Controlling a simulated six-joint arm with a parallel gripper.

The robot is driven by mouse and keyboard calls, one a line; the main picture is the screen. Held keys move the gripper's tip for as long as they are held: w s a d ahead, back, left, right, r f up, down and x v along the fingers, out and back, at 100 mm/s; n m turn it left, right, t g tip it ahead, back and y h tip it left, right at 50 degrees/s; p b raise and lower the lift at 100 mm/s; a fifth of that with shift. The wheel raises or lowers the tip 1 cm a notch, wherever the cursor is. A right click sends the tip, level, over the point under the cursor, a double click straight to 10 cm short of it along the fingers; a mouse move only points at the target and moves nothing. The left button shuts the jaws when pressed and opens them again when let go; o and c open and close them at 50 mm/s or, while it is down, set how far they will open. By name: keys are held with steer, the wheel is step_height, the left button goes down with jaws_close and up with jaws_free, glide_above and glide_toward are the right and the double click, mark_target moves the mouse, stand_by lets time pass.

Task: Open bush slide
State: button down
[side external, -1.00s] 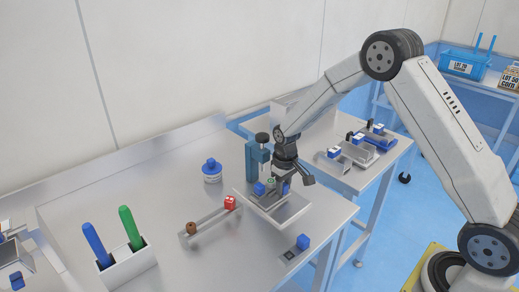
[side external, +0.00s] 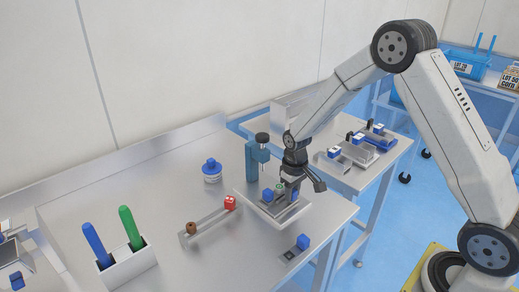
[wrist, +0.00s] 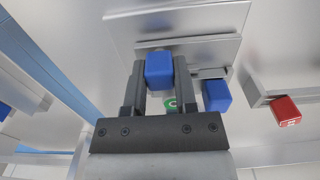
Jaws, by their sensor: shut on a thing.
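My gripper (side external: 291,188) is over the small fixture on the plate (side external: 250,203) near the bench's front right. In the wrist view, its two fingers (wrist: 159,66) are shut on a blue block-shaped handle (wrist: 159,74). A second blue block (wrist: 216,95) sits to the right, outside the fingers; it also shows in the side view (side external: 267,195). A green ring-like part (wrist: 171,103) shows between the fingers, partly hidden; it also shows in the side view (side external: 280,188). I cannot tell how far the slide is open.
A blue-grey upright press (side external: 258,158) stands just behind the fixture. A rail with a red block (side external: 230,202) lies to the left. A blue knob (side external: 303,242) is near the front edge. A blue-topped jar (side external: 211,170) stands at the back.

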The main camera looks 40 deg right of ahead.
steer(key=shift+s, duration=0.2)
steer(key=shift+c, duration=2)
jaws_free()
steer(key=shift+r, duration=0.1)
steer(key=shift+r, duration=3.85)
steer(key=s+a+t, duration=0.1)
steer(key=s+a, duration=0.1)
steer(key=s, duration=0.5)
steer(key=s+a+r+t, duration=0.1)
steer(key=s+a, duration=0.2)
steer(key=s, duration=0.5)
steer(key=shift+s+r+t, duration=0.2)
steer(key=shift+r+t, duration=0.1)
